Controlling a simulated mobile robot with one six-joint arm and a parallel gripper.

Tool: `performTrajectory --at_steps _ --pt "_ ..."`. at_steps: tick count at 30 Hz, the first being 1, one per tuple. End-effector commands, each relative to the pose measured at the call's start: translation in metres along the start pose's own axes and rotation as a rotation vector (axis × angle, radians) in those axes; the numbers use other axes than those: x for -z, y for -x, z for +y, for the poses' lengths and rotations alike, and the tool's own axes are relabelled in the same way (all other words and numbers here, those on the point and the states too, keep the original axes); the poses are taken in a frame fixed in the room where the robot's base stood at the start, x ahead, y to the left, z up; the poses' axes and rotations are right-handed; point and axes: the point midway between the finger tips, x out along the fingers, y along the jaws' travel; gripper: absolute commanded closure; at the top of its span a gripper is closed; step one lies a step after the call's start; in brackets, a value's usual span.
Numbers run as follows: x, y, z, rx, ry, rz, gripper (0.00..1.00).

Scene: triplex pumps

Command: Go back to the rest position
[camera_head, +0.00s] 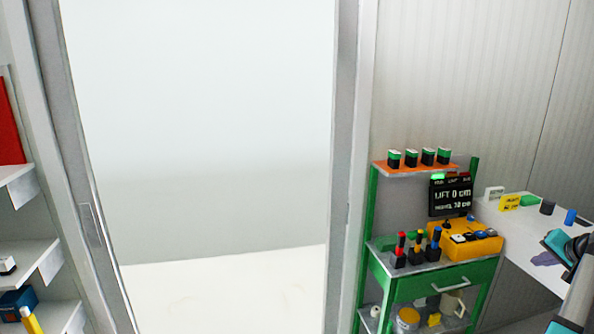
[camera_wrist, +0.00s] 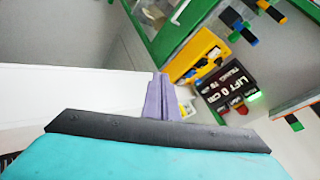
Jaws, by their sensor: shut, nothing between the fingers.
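My gripper (camera_wrist: 158,97) shows in the wrist view as two purple fingers closed together, with nothing between them. A dark bar and my teal wrist housing lie below the fingers in that view. In the head view my arm comes in at the lower right edge, and the purple fingers (camera_head: 547,259) appear in front of the white table (camera_head: 515,240). I cannot tell how high they are above it. The fingers touch no object that I can make out.
A green cart (camera_head: 440,287) stands left of the table, with an orange top shelf, a dark display (camera_head: 450,194), a yellow control box (camera_head: 472,240) and several coloured-top tools. Small blocks and cylinders stand on the table. White shelves (camera_head: 22,250) are at far left; a doorway is between.

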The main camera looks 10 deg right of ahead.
Motion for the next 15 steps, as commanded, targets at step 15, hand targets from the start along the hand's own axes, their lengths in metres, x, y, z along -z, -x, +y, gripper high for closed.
performTrajectory --at_steps 15 --pt "-0.081 -0.082 -0.064 0.049 0.062 -0.142 1.00"
